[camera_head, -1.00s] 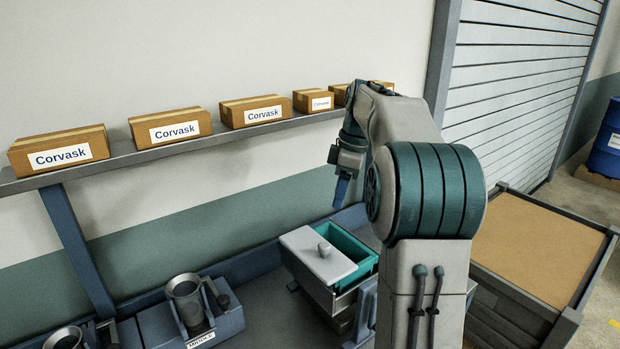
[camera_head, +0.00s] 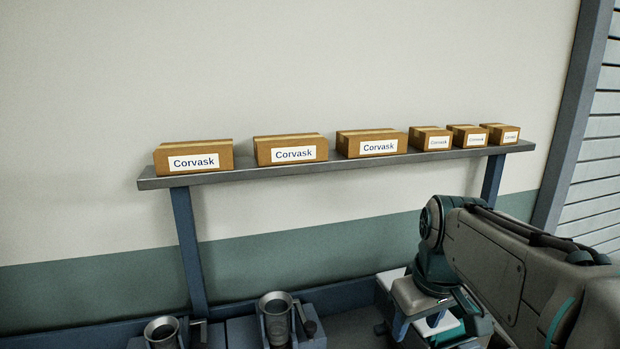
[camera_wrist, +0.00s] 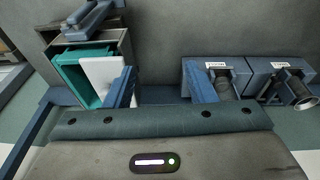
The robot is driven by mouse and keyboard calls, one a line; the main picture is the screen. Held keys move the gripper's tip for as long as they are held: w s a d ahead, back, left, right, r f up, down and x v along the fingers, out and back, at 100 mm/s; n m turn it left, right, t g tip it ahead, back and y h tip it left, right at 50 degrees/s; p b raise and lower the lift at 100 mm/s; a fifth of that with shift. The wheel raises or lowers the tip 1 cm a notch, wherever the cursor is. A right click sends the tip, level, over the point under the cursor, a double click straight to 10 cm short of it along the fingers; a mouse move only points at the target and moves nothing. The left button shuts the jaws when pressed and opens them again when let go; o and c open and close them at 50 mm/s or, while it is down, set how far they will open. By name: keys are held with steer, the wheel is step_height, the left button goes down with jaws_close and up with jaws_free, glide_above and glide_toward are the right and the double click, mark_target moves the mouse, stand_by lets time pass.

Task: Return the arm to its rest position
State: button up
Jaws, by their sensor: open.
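My arm reaches in from the lower right in the head view. My gripper hangs at its end, pointing down over the bench, with its fingers partly hidden. In the wrist view my gripper (camera_wrist: 162,88) shows two blue fingers set wide apart with nothing between them. Beyond its left finger, in that view, is an open teal bin (camera_wrist: 70,75) in a grey housing, with a white lid (camera_wrist: 102,78) beside the finger. I cannot tell whether the finger touches the lid.
Two metal cups on blue blocks stand on the bench, one nearer (camera_head: 276,312) and one farther left (camera_head: 163,333). A wall shelf (camera_head: 340,166) carries several Corvask boxes (camera_head: 370,144). A shutter (camera_head: 600,130) is at right. Bare bench lies between bin and cups.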

steer(key=s+a+f+m+t, duration=0.1)
steer(key=s+a+f+m, duration=0.1)
steer(key=s+f, duration=0.5)
steer(key=shift+s+a+m+b, duration=0.15)
steer(key=shift+s+m+b, duration=0.25)
steer(key=shift+s+m, duration=0.45)
steer(key=c, duration=0.3)
